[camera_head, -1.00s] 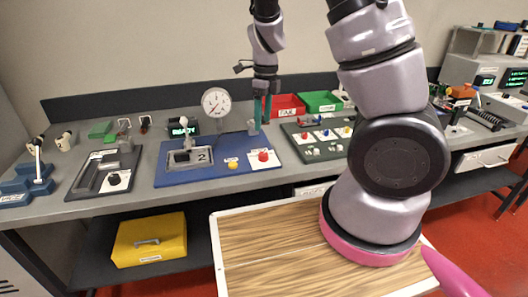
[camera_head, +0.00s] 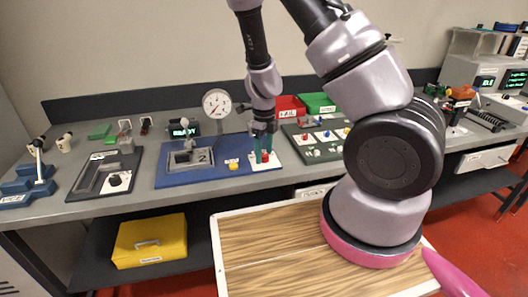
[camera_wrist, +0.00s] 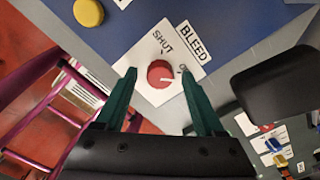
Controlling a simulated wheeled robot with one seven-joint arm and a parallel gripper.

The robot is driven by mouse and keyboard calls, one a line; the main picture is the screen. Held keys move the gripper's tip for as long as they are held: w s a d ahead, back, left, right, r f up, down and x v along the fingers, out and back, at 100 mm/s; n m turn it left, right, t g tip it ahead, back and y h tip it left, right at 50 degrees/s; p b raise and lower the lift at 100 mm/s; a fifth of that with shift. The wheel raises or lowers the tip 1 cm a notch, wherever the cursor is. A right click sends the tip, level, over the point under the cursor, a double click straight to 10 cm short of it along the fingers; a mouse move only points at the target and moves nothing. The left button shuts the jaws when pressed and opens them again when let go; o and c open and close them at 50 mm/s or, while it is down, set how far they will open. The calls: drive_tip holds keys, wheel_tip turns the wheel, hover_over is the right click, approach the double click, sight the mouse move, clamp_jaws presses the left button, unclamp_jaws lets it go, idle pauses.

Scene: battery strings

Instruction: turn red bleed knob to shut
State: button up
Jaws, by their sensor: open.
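The red bleed knob (camera_wrist: 160,73) sits on a white plate (camera_wrist: 146,62) with the words SHUT and BLEED; another label is partly hidden behind a finger. In the head view the knob (camera_head: 266,155) shows between the fingers of my gripper (camera_head: 263,152), at the right end of the blue panel (camera_head: 215,172).
A yellow knob (camera_head: 234,166) lies left of the bleed plate. A pressure gauge (camera_head: 216,103) stands behind the panel. Red (camera_head: 290,104) and green bins (camera_head: 321,102) stand at the back. A board with several small coloured knobs (camera_head: 305,137) is to the right.

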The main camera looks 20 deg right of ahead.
drive_tip(key=shift+c, duration=0.3)
clamp_jaws()
drive_tip(key=shift+n, duration=0.3)
drive_tip(key=n, duration=0.3)
drive_tip(key=shift+n, duration=0.4)
drive_tip(key=n, duration=1.3)
drive_tip(key=shift+n, duration=0.4)
